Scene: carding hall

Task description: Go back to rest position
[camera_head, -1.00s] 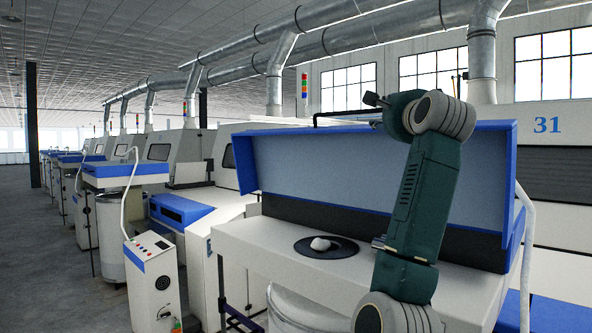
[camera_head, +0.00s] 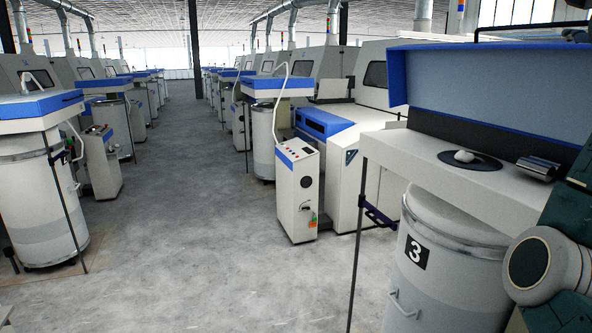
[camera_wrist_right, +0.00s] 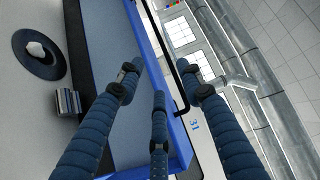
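My right gripper (camera_wrist_right: 160,76) shows in the right wrist view with its dark blue ribbed fingers spread apart. Nothing is between them. Part of my right arm shows at the right edge of the head view. The gripper points past the blue-edged hood (camera_wrist_right: 118,45) of the machine, towards the windows and ceiling. My left gripper is in neither view.
A white lump (camera_head: 464,156) lies on a black disc (camera_head: 486,163) on the white machine shelf (camera_head: 420,160). A small dark block (camera_head: 537,168) is beside it. A can marked 3 (camera_head: 450,260) stands below. The grey aisle floor (camera_head: 190,220) is clear.

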